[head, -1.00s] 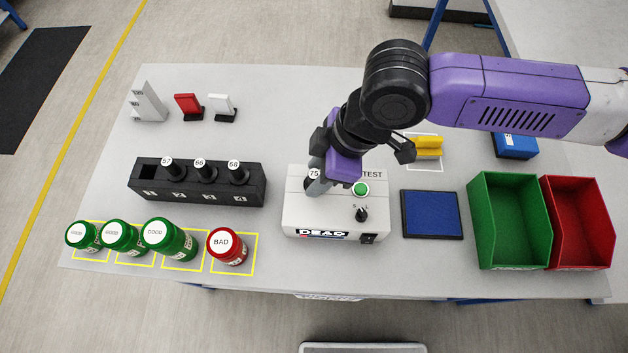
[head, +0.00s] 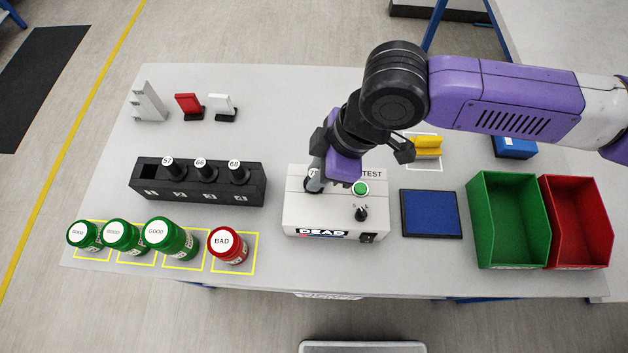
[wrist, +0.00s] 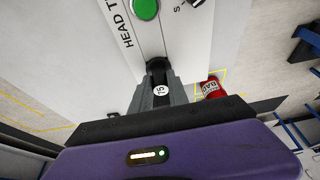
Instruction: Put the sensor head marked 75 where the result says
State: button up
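The sensor head marked 75 (wrist: 161,91) stands in the socket of the white test box (head: 290,216). The box's display (head: 322,233) reads DEAD. My gripper (wrist: 161,98) is at the sensor head, with a grey finger on each side of its label, and looks shut on it. In the head view a finger of my gripper (head: 315,181) hides most of the label. The red BAD container (head: 228,246) stands in a yellow square, right of several green GOOD containers (head: 172,239). A green bin (head: 510,220) and a red bin (head: 577,222) stand at the right.
A black rack (head: 196,183) holds heads 57, 66 and 68; its leftmost slot is empty. A blue pad (head: 431,214) lies right of the test box. A yellow object (head: 428,147), a blue box (head: 515,147), and red (head: 189,105) and white (head: 222,106) stands are farther back.

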grip_shut()
jog(key=shift+r+p, duration=1)
jog(key=shift+r, duration=0.1)
dwell(0.8)
jog(key=shift+r+p, duration=1.85)
jog(key=shift+r, duration=1.3)
